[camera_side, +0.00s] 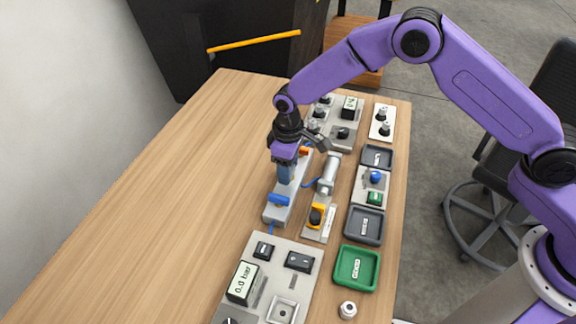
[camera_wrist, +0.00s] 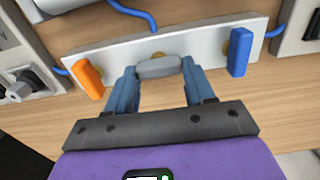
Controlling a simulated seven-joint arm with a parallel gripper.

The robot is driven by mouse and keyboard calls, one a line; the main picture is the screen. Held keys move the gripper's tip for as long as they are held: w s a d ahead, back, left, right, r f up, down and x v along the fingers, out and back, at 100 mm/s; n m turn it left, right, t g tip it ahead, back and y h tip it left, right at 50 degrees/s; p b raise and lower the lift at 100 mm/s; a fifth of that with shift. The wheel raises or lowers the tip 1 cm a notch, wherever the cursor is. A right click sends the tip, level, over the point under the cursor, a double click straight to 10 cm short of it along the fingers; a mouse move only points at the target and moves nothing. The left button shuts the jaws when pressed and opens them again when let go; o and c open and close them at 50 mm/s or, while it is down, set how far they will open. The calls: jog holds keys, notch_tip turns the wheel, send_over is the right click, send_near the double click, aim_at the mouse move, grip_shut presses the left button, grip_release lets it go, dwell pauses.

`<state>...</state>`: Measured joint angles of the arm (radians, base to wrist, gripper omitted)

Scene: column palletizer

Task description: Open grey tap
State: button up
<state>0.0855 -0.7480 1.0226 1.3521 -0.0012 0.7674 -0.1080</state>
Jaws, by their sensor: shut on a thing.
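A light manifold strip (camera_wrist: 205,45) carries three tap handles in a row, and it also shows in the side view (camera_side: 273,213). The grey tap (camera_wrist: 159,67) is in the middle. Its handle lies roughly along the strip. My gripper (camera_wrist: 160,75) is shut on it, one blue finger at each end of the handle. In the side view my gripper (camera_side: 286,180) points down onto the strip and hides the grey tap. The orange tap (camera_wrist: 88,80) and the blue tap (camera_wrist: 240,52) stand either side, both turned across the strip.
Blue hoses (camera_wrist: 135,14) run by the strip. A cylinder (camera_side: 329,172) and a yellow-black knob (camera_side: 317,215) stand just right of it. A panel with a display (camera_side: 242,283) reading 0.0 bar is at the front. A green tray (camera_side: 357,268) is right. The table's left side is clear.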

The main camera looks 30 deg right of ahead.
jog(key=o, duration=1)
jog(key=shift+o, duration=0.2)
notch_tip(320, 180, up, 18)
jog(key=shift+f, duration=0.25)
jog(key=shift+s, duration=0.1)
jog(key=s+d+r+n, duration=0.1)
jog(key=s+d+r, duration=0.1)
jog(key=s+d, duration=0.5)
jog(key=s+d+r+n, duration=0.1)
jog(key=s+d+r, duration=0.1)
jog(key=s, duration=0.9)
jog(key=s+d+f+n, duration=0.1)
jog(key=s+d+f, duration=0.1)
jog(key=s+d, duration=1.1)
jog(key=s, duration=0.2)
jog(key=shift+s+d+n, duration=0.15)
jog(key=shift+s+n, duration=0.25)
